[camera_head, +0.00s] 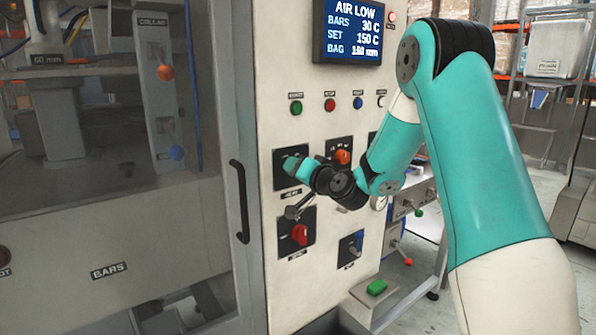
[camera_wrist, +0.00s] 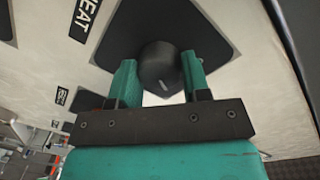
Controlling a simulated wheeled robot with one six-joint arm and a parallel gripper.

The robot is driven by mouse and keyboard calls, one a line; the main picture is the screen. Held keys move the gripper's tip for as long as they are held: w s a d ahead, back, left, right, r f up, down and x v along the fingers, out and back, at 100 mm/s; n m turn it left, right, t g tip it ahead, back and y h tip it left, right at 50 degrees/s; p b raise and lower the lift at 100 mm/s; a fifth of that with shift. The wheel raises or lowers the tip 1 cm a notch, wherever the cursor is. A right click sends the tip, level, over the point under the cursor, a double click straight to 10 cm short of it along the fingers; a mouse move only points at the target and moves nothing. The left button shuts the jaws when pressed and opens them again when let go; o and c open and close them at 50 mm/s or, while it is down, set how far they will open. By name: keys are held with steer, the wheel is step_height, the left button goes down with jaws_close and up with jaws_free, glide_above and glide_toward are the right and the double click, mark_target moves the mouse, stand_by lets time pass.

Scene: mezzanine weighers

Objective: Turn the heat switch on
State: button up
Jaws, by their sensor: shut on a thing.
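The heat switch is a round black knob (camera_wrist: 160,64) with a small pale mark, on a dark square plate, beside a label reading HEAT in the wrist view. My gripper (camera_wrist: 159,78) has its two teal fingers on either side of the knob and is shut on it. In the head view my gripper (camera_head: 292,164) is at the dark plate (camera_head: 281,181) on the left of the cream panel, and hides the knob. Which setting the mark points to cannot be read.
An orange knob (camera_head: 342,157) is just right of my gripper. A red switch (camera_head: 299,233) and a blue-handled switch (camera_head: 354,246) are below. The display (camera_head: 348,32) reads AIR LOW. A black door handle (camera_head: 240,201) stands to the left.

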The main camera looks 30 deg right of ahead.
steer(key=shift+d, duration=0.1)
stand_by(0.4)
steer(key=o, duration=0.9)
steer(key=shift+s, duration=0.15)
steer(key=shift+s+r+b, duration=0.2)
steer(key=shift+s+b, duration=2.55)
steer(key=shift+s, duration=1.55)
steer(key=shift+s+r+b, duration=0.15)
steer(key=shift+s+b, duration=2.55)
steer(key=shift+s, duration=1.6)
steer(key=shift+d, duration=0.1)
